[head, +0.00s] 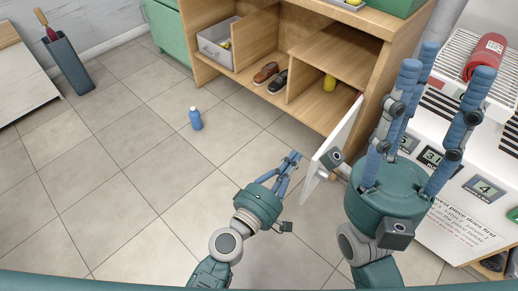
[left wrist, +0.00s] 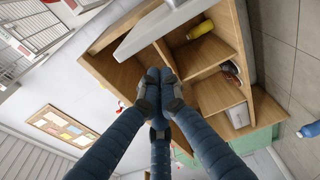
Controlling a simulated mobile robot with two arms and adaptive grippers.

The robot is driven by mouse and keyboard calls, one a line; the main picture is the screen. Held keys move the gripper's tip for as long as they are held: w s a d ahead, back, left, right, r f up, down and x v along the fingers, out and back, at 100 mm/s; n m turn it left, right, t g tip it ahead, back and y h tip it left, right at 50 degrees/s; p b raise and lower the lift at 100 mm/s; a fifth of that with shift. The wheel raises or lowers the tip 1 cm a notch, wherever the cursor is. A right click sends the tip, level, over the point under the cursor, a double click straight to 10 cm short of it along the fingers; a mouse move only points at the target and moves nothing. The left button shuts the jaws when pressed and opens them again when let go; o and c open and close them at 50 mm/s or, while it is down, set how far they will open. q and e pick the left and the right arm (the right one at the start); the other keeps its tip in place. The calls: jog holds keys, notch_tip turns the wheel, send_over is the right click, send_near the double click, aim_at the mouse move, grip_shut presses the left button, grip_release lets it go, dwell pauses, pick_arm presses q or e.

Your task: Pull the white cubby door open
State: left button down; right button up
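The white cubby door (head: 343,128) stands swung out from the right side of the wooden cubby shelf (head: 322,118), with the compartments beside it exposed. It shows as a pale panel in the left wrist view (left wrist: 160,32). My left gripper (head: 294,158) is just left of the door's outer part, its fingers drawn together with nothing visible between them. In the left wrist view the fingertips (left wrist: 160,75) meet below the door panel and look apart from it; contact cannot be told. My right gripper (head: 428,75) is right of the door, fingers upright, spread and empty.
A blue bottle (head: 195,118) stands on the tiled floor. The cubby holds brown and dark shoes (head: 268,74), a yellow bottle (head: 329,82) and a grey bin (head: 216,45). A white counter with a red roll (head: 486,54) is at right.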

pick_arm(q)
jog(key=s+d, duration=0.4)
jog(key=d, duration=0.1)
dwell(0.6)
